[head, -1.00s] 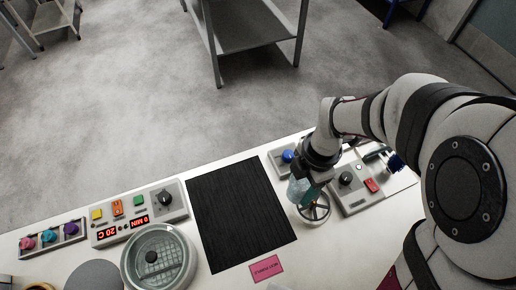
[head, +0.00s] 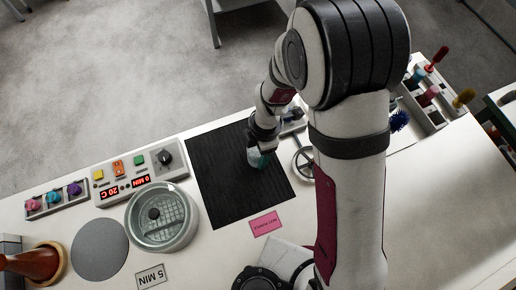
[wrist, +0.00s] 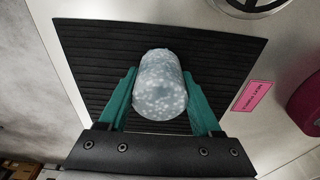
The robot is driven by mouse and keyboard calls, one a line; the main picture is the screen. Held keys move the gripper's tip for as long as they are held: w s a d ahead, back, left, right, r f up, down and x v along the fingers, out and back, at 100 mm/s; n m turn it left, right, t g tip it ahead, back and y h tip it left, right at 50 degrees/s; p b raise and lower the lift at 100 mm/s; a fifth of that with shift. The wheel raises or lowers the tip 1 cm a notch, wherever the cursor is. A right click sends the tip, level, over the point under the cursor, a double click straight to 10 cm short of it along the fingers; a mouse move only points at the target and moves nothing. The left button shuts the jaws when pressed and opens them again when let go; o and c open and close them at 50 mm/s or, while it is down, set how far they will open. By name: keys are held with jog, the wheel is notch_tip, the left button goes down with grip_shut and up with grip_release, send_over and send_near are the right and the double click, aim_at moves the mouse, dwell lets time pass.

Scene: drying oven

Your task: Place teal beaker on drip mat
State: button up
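The teal beaker (wrist: 160,85) looks pale blue and speckled in the wrist view, with its sides between my teal fingers. My gripper (wrist: 160,88) is shut on it, with a finger against each side. In the head view the beaker (head: 258,161) shows partly below my gripper (head: 262,153), over the right part of the black ribbed drip mat (head: 215,175). The drip mat (wrist: 85,55) also spreads behind the beaker in the wrist view. I cannot tell whether the beaker's base touches the mat.
A pink label (head: 265,223) lies at the mat's near edge. A round glass dish (head: 162,217) and a control panel (head: 138,178) stand left of the mat. A wheel-like ring (head: 303,163) is to its right. The mat's left part is bare.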

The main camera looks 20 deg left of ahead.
jog(key=o, duration=0.3)
jog(key=shift+o, duration=0.2)
jog(key=shift+r, duration=0.1)
jog(key=r, duration=0.8)
jog(key=w+d+r, duration=0.1)
jog(key=r, duration=0.3)
jog(key=shift+r, duration=0.1)
jog(key=s+d+r+m, duration=0.4)
jog(key=s+d+m, duration=0.2)
jog(key=m, duration=1)
jog(key=s+d+r+m, duration=0.3)
jog(key=s+d+m, duration=0.3)
jog(key=d+m, duration=0.5)
jog(key=m, duration=0.5)
jog(key=shift+s+d+r+m+t+y, duration=0.25)
jog(key=shift+s+r+m+t+y, duration=0.05)
jog(key=shift+r+t+y, duration=0.1)
